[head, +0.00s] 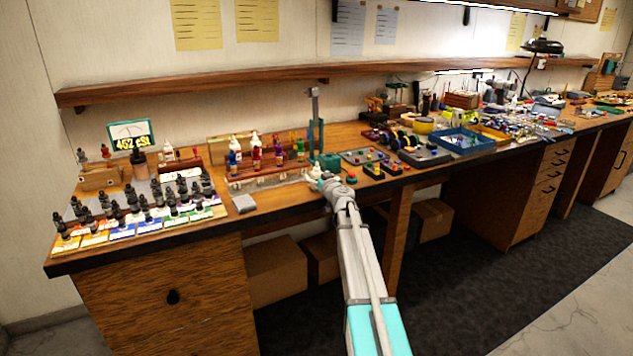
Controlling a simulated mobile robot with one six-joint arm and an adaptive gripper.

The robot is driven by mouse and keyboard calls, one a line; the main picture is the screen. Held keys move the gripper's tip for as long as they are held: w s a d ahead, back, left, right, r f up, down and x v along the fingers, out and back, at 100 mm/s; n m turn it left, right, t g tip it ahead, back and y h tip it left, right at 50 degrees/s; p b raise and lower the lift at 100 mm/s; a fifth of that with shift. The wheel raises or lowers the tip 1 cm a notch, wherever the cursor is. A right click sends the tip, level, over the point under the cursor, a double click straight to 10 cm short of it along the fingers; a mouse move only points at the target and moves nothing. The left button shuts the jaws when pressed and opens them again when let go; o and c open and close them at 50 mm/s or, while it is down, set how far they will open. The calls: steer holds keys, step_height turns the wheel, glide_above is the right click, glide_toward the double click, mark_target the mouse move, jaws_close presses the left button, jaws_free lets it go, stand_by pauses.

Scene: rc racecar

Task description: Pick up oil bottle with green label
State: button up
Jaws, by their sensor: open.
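Small oil bottles stand in a rack (268,178) on the workbench, left of my gripper. Their labels look blue, red, purple and green, but are too small to read. A bottle that looks green (300,151) stands at the rack's right end. More dark-capped bottles (133,200) stand on coloured cards at the bench's left end; one card near their right side looks green. My gripper (318,177) is at the bench's front edge, just right of the rack. It is small in view, appears open, and I see no bottle held in it.
A teal stand with an upright post (315,120) rises behind my gripper. A wooden shelf (220,87) runs above the bench.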

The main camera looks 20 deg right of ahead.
steer(key=c, duration=1.3)
steer(key=shift+o, duration=0.2)
steer(key=shift+r, duration=0.1)
steer(key=shift+r+p, duration=0.95)
steer(key=shift+p, duration=0.1)
steer(key=s+r+p, duration=1.1)
steer(key=s, duration=0.3)
steer(key=shift+d, duration=0.2)
steer(key=shift+r+p, duration=0.65)
